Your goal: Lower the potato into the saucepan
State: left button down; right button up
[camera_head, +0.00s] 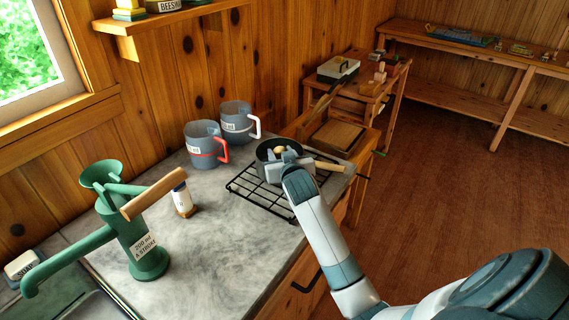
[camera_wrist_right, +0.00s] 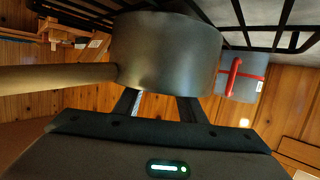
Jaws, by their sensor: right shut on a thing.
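The dark saucepan (camera_head: 263,158) stands on the black wire rack on the counter, its wooden handle (camera_head: 329,167) pointing right. The potato (camera_head: 278,149) shows as a small tan shape at the pan's opening, beside my right gripper (camera_head: 282,160). My right gripper is shut on the potato at the pan. In the right wrist view, which is upside down, the saucepan wall (camera_wrist_right: 168,52) hides my fingertips and the potato. Whether the potato touches the pan's bottom cannot be seen. My left gripper is out of view.
Two grey jugs, one with a red handle (camera_head: 205,143) and one with a white handle (camera_head: 238,121), stand behind the wire rack (camera_head: 248,195). A green pump (camera_head: 147,258) and small jar (camera_head: 182,198) are left. The front counter is clear.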

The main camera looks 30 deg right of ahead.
jog(key=o, duration=1.1)
jog(key=shift+o, duration=0.2)
jog(key=shift+s+a, duration=0.1)
jog(key=shift+s, duration=0.05)
jog(key=shift+s+a+r, duration=0.1)
jog(key=shift+s+a, duration=0.1)
jog(key=shift+s, duration=0.25)
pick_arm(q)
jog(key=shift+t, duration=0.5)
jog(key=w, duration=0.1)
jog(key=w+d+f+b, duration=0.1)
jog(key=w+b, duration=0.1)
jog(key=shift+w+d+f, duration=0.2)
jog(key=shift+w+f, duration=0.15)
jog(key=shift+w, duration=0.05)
pick_arm(e)
jog(key=v, duration=1.6)
jog(key=shift+r, duration=0.25)
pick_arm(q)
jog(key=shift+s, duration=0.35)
pick_arm(e)
jog(key=shift+d, duration=0.1)
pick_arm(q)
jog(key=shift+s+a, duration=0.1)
pick_arm(e)
jog(key=shift+s+f, duration=0.1)
jog(key=shift+s, duration=0.05)
